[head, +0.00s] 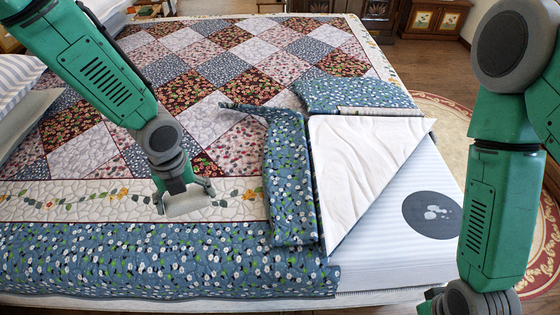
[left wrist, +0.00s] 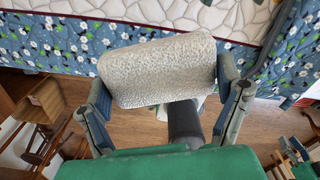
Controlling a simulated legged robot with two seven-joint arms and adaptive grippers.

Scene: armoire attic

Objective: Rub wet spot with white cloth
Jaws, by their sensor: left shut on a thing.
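My left gripper (head: 184,193) is shut on a white cloth (head: 188,204), held above the patchwork quilt near the bed's front edge. In the left wrist view the cloth (left wrist: 160,70) is a pale, textured, folded pad between the two fingers. The wet spot (head: 433,213) is a dark grey round patch with pale blotches on the striped mattress at the right. The cloth is well to the left of the spot and apart from it. My right arm hangs at the right; its gripper's fingers are below the frame.
The patchwork quilt (head: 200,70) covers most of the bed. Its blue floral edge is folded back, with a white sheet corner (head: 355,165) beside the bare mattress (head: 385,240). Pillows (head: 20,95) lie at the left. A round rug (head: 445,120) and wooden cabinet (head: 433,18) stand beyond.

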